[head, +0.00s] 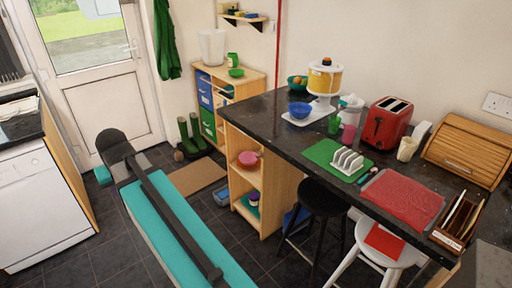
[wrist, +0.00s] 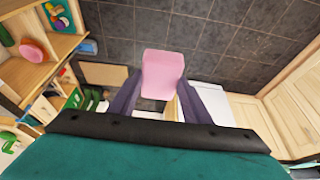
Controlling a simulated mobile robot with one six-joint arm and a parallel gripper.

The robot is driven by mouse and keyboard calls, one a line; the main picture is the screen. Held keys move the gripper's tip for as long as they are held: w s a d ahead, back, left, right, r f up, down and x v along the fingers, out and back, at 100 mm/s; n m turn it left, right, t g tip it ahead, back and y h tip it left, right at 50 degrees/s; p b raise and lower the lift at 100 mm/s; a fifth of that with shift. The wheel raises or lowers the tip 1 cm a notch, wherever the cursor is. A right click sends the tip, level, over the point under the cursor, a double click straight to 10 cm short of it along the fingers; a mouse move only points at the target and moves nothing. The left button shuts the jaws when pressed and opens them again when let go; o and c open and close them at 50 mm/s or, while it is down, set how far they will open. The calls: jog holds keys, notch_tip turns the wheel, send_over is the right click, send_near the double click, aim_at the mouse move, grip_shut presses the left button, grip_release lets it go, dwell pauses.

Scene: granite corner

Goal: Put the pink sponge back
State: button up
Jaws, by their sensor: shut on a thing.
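The pink sponge (wrist: 163,68) shows in the wrist view, between the two dark purple fingers of my gripper (wrist: 160,84). My gripper is shut on it and holds it above the dark tiled floor. The lower part of the sponge is partly covered by the fingers. In the head view neither the sponge nor the fingertips can be made out; my teal arm fills the lower left.
A wooden shelf end (head: 257,182) under the dark counter (head: 290,125) holds a pink bowl (head: 248,158). A white dishwasher (head: 42,208) stands at left. Black (head: 322,199) and white (head: 378,250) stools stand by the counter. A brown mat (head: 193,179) lies on the floor.

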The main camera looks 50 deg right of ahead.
jog(key=s+d+r+m+g+h, duration=0.1)
jog(key=s+d+m, duration=0.2)
jog(key=d, duration=1)
jog(key=s+d+r+m+h, duration=0.1)
jog(key=s+d+m, duration=0.15)
jog(key=d, duration=1.05)
jog(key=s+d+r+m+g+h, duration=0.1)
jog(key=s+d+m, duration=0.25)
jog(key=d, duration=1.05)
jog(key=s+d+r+m+g, duration=0.2)
jog(key=s+d+m, duration=0.7)
jog(key=s+d, duration=1.8)
jog(key=shift+d+r+g, duration=0.2)
jog(key=shift+d+g, duration=0.1)
jog(key=shift+g, duration=0.4)
jog(key=shift+f, duration=0.1)
jog(key=shift+f+p, duration=0.9)
jog(key=shift+f, duration=2.15)
jog(key=shift+f+p, duration=0.6)
jog(key=shift+f, duration=1.25)
